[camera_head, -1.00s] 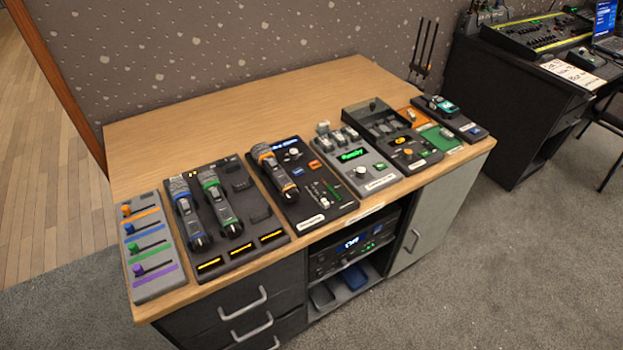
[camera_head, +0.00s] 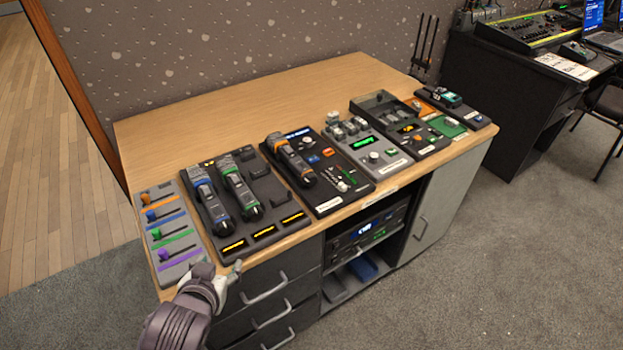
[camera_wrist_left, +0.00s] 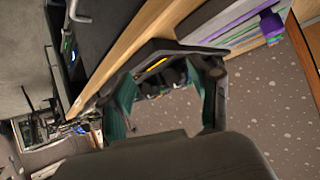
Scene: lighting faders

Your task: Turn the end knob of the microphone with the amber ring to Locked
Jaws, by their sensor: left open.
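My left gripper (camera_head: 225,277) is low in the head view, at the desk's front edge near the fader panel, well left of and apart from the amber microphone. In the left wrist view the gripper (camera_wrist_left: 165,100) is open with nothing between its fingers. My right gripper is out of view.
Blue-ringed (camera_head: 207,205) and green-ringed (camera_head: 240,192) microphones lie in a dark tray (camera_head: 232,237) left of the amber one. A grey fader panel (camera_head: 172,262) stands at the left end. Drawer handles (camera_head: 265,290) stick out below. The back of the desk (camera_head: 220,118) is clear.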

